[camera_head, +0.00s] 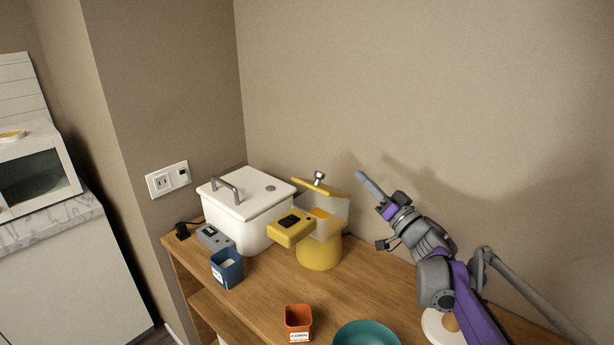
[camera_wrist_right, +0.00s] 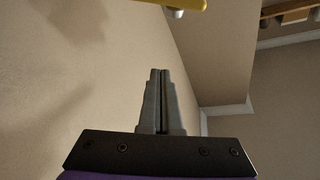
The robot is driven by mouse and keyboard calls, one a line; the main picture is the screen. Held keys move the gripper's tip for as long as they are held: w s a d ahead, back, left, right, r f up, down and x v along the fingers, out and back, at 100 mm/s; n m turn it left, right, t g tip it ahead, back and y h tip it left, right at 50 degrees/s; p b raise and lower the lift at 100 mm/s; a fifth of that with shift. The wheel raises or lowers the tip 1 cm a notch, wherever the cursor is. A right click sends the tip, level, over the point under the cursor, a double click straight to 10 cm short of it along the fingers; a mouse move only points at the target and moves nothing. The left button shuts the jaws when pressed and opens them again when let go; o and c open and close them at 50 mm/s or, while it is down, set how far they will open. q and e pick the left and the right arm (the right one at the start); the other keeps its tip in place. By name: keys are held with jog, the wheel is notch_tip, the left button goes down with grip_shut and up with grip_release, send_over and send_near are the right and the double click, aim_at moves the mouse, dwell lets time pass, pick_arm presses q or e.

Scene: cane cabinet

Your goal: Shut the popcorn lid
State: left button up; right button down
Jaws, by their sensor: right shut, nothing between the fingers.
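The popcorn maker (camera_head: 320,252) is yellow with a clear upper part and stands on the wooden cabinet top. Its yellow lid (camera_head: 322,188) is tilted up, with a small metal knob on it. My right gripper (camera_head: 361,175) is shut and empty, to the right of the lid and slightly above it, apart from it. In the right wrist view its closed fingers (camera_wrist_right: 161,76) show in the middle, and a yellow edge, likely the lid (camera_wrist_right: 170,3), shows at the top. My left gripper is not in view.
A white lidded box (camera_head: 245,208) stands left of the popcorn maker. A blue cup (camera_head: 227,270), an orange cup (camera_head: 298,320) and a teal bowl (camera_head: 366,334) stand in front. A wall rises behind the cabinet top (camera_head: 268,290).

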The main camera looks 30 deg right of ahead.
jog(key=n+y, duration=0.1)
jog(key=y, duration=0.1)
notch_tip(320, 180, up, 2)
jog(key=p, duration=0.2)
send_over(329, 189)
jog(key=d, duration=0.2)
jog(key=shift+w+a+r+y, duration=0.2)
jog(key=shift+w+y, duration=0.1)
jog(key=shift+w, duration=0.1)
jog(key=shift+s+a+f+b, duration=0.2)
jog(key=shift+a+f, duration=0.1)
jog(key=shift+f, duration=0.35)
jog(key=shift+s+a+f+b, duration=0.15)
jog(key=shift+a+f, duration=0.1)
jog(key=shift+f, duration=0.35)
jog(key=shift+s+a+f, duration=0.25)
jog(key=shift+f, duration=0.3)
jog(key=shift+a, duration=0.1)
